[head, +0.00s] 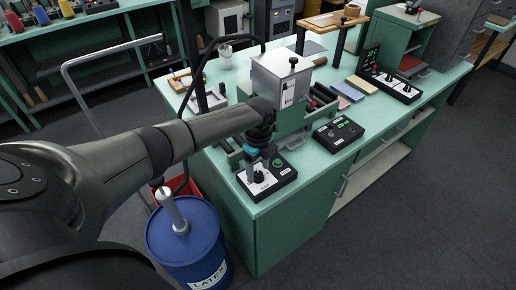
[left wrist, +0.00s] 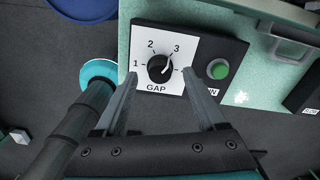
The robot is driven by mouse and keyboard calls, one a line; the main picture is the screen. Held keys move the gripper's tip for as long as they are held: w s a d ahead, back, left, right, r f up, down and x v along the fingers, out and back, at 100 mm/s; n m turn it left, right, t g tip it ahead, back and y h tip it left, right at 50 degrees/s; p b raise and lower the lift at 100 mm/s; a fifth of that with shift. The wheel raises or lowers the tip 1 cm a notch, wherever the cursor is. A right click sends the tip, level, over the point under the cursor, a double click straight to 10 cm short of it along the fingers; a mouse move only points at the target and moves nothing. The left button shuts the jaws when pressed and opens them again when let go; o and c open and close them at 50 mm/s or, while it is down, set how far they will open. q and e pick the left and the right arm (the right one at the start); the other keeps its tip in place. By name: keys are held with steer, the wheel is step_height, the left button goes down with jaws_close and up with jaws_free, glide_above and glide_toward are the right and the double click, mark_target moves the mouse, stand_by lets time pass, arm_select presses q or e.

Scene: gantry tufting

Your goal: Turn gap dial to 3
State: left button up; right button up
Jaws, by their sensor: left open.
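The gap dial (left wrist: 158,68) is a black round knob on a white plate marked GAP, with the numbers 1, 2 and 3 around it. A light mark on the knob appears to point up and right, toward the 3. My left gripper (left wrist: 158,76) is open, with one finger on each side of the knob and gaps between fingers and knob. The right finger covers the part of the plate right of the knob. In the head view, my left gripper (head: 256,158) is above the dial's control box (head: 284,181) at the bench's near corner. My right gripper is not in view.
A green button (left wrist: 218,69) sits right of the dial on the same box. A white-grey machine housing (head: 283,80) stands behind. Another black control box (head: 338,134) is to the right. A blue latex drum (head: 188,243) stands on the floor beside the green bench (head: 240,216).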

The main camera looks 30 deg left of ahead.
mark_target(258, 174)
arm_select(q)
step_height(258, 174, up, 14)
steer(key=shift+p, duration=0.35)
stand_by(0.4)
